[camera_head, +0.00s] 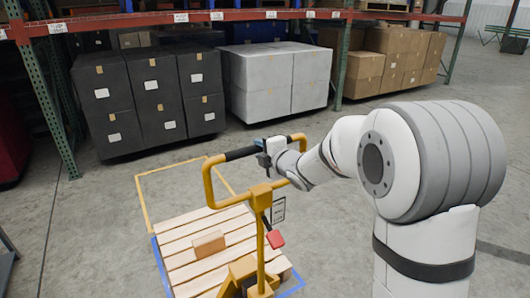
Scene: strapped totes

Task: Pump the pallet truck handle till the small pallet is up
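The yellow pallet truck handle (208,187) is a loop with a black grip (241,153) on its top bar, on a yellow post (261,240). The gap between pallet and floor is too hidden to judge.
Yellow and blue lines (147,206) mark the floor around the pallet. Behind stands a rack with an orange beam (110,23) and green posts (45,105), over stacks of black totes (155,95), white boxes (275,80) and brown cartons (395,60). Concrete floor between is clear.

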